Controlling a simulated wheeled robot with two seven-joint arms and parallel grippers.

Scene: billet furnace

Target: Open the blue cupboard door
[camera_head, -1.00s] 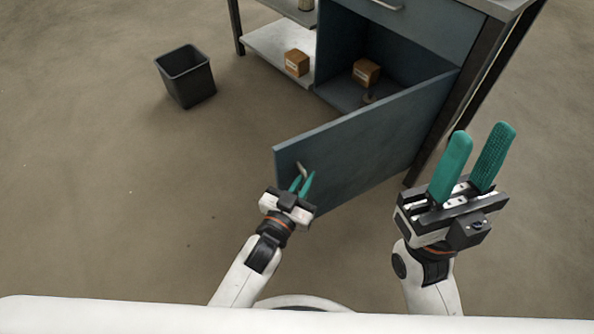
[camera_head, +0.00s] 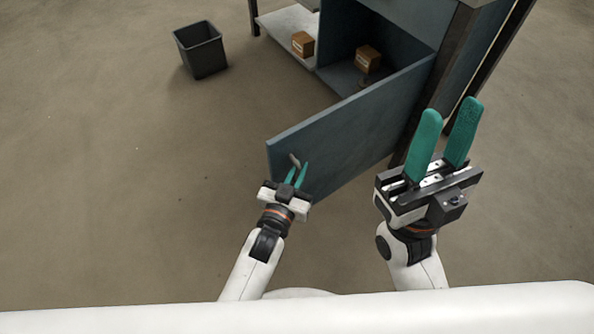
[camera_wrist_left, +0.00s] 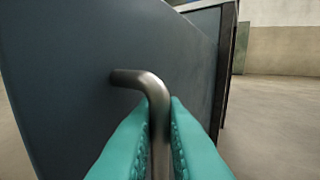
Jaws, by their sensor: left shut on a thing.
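The blue cupboard door (camera_head: 350,135) stands swung wide open, its free edge toward me; it fills the left of the left wrist view (camera_wrist_left: 75,85). Its metal handle (camera_wrist_left: 150,88) is a bent bar near the free edge. My left gripper (camera_head: 297,175) is shut on the handle, with the green fingers (camera_wrist_left: 160,130) on both sides of the bar. The cupboard's inside (camera_head: 340,72) is visible. My right gripper (camera_head: 445,135) is open and empty, to the right of the door and clear of it.
A small brown box (camera_head: 368,58) and a dark small object are inside the cupboard. Another brown box (camera_head: 303,43) sits on the pale shelf (camera_head: 285,25) to the left. A dark bin (camera_head: 200,50) stands on the floor at the upper left. The floor left of the door is clear.

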